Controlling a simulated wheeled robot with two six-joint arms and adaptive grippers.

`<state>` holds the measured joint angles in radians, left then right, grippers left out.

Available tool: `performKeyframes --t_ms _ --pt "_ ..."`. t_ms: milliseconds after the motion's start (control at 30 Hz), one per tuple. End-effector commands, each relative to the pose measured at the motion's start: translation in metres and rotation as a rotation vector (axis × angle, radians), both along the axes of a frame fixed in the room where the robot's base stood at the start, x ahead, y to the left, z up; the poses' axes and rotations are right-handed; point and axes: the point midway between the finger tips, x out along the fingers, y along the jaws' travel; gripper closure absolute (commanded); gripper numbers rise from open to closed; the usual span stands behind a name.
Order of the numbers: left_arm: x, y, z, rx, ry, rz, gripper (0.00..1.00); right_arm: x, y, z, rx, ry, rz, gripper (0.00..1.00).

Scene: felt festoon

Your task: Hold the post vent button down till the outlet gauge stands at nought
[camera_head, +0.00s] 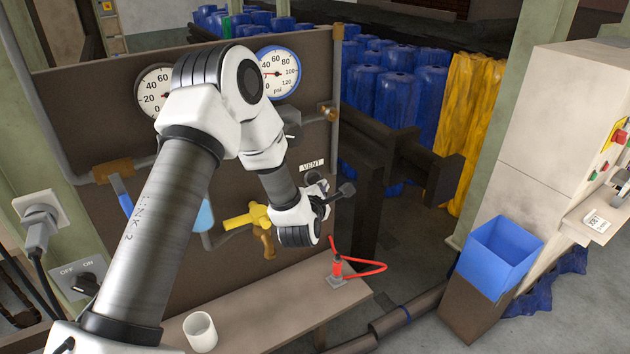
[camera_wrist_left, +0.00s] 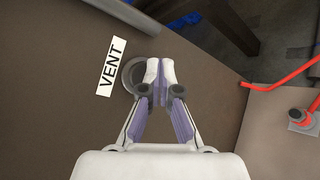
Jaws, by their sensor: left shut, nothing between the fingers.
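The white VENT label (camera_head: 312,164) is on the brown panel, and it also shows in the wrist view (camera_wrist_left: 112,66). Beside it a round grey vent button mount (camera_wrist_left: 130,76) shows partly behind my left fingertips. My left gripper (camera_wrist_left: 160,72) is shut and empty, its tips over the right part of this round fitting; I cannot tell whether they touch it. In the head view my left gripper (camera_head: 330,194) is just below the label. A blue-rimmed psi gauge (camera_head: 285,83) has its needle pointing left, off nought. My right gripper is not in view.
A second gauge (camera_head: 150,92) is partly behind my left arm; I see no outlet marking on either. A yellow valve (camera_head: 246,218) and a red-handled tool (camera_head: 345,267) are near the gripper. A white cup (camera_head: 200,332) stands on the bench (camera_head: 275,318).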

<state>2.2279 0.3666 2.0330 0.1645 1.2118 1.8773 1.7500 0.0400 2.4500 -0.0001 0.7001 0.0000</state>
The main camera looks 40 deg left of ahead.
Motion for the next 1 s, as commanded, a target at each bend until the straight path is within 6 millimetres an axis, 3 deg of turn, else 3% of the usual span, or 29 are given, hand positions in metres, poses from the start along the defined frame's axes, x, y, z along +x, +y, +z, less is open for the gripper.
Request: performKeyframes --t_ms 1000 --pt "0.005 0.012 0.0 0.0 -0.001 0.001 1.0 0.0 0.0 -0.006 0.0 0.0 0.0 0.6"
